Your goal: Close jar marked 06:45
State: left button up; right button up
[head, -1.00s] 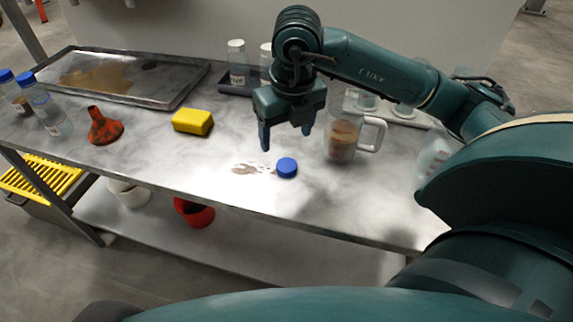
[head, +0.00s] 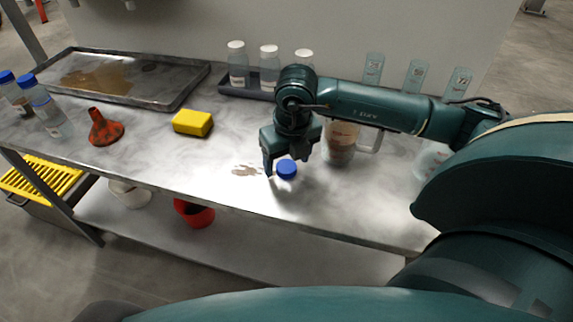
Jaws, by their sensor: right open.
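A blue lid (head: 287,169) lies on the table near its front edge, beside a brown spill. My right gripper (head: 286,168) is open just above and around the lid, one finger left of it; whether it touches the lid cannot be told. Three white-capped jars stand in a dark tray at the back: a left one (head: 237,64), a middle one (head: 269,66) and a right one (head: 304,62), partly hidden by my arm. Two blue-capped bottles (head: 46,108) stand at the far left. Another clear vessel (head: 431,160) sits at the right, mostly behind my arm. The 06:45 mark is not readable. My left gripper is not in view.
A clear jug (head: 341,143) with brown contents stands right of the gripper. A yellow sponge (head: 192,122), an orange funnel (head: 104,128) and a metal tray (head: 185,97) with brown liquid are to the left. Clear cylinders (head: 414,76) stand at the back right. The table's front middle is mostly free.

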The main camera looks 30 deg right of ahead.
jog(key=shift+f, duration=0.45)
jog(key=c, duration=1.1)
